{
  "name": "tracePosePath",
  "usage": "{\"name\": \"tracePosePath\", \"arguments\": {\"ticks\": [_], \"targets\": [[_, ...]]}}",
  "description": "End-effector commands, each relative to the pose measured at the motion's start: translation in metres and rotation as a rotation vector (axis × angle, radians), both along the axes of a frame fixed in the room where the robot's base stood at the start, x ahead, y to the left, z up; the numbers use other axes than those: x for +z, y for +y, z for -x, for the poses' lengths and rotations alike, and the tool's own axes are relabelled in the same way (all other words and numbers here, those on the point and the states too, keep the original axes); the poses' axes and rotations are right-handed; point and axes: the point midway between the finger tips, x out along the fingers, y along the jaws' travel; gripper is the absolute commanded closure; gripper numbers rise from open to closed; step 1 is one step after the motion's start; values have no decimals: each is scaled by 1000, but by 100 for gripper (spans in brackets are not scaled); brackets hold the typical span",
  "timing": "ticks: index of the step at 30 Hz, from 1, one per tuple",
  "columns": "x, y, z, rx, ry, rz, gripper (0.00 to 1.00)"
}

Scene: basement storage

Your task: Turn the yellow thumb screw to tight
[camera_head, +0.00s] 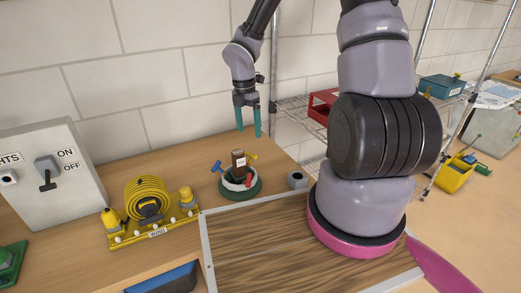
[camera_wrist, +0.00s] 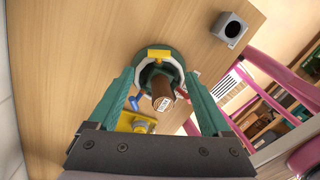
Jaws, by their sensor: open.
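A round green holder (camera_head: 239,192) with a white ring stands on the wooden bench, with a brown labelled piece (camera_head: 238,160) upright in its middle. A yellow thumb screw (camera_head: 253,157) sticks out at its back right, a blue one (camera_head: 216,167) at its left and a red one (camera_head: 248,181) at its front right. In the wrist view the yellow thumb screw (camera_wrist: 159,54) lies at the top of the ring. My gripper (camera_head: 248,131) hangs above and behind the holder, its teal fingers apart and empty. In the wrist view the fingers flank the holder (camera_wrist: 157,69), apparently without touching it.
A grey socket block (camera_head: 297,180) stands right of the holder. A yellow rack with a coiled hose (camera_head: 150,198) stands to its left, beside a grey switch box (camera_head: 50,185). A framed wooden board (camera_head: 270,254) lies in front. The brick wall (camera_head: 160,95) rises behind.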

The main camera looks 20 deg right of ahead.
Motion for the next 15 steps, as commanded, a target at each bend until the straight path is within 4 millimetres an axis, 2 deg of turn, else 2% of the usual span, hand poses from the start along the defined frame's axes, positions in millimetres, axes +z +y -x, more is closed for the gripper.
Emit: {"name": "tracePosePath", "arguments": {"ticks": [8,15], "targets": [[-29,3,2,45,14,-9,18],[-75,1,5,43,13,-10,18]]}}
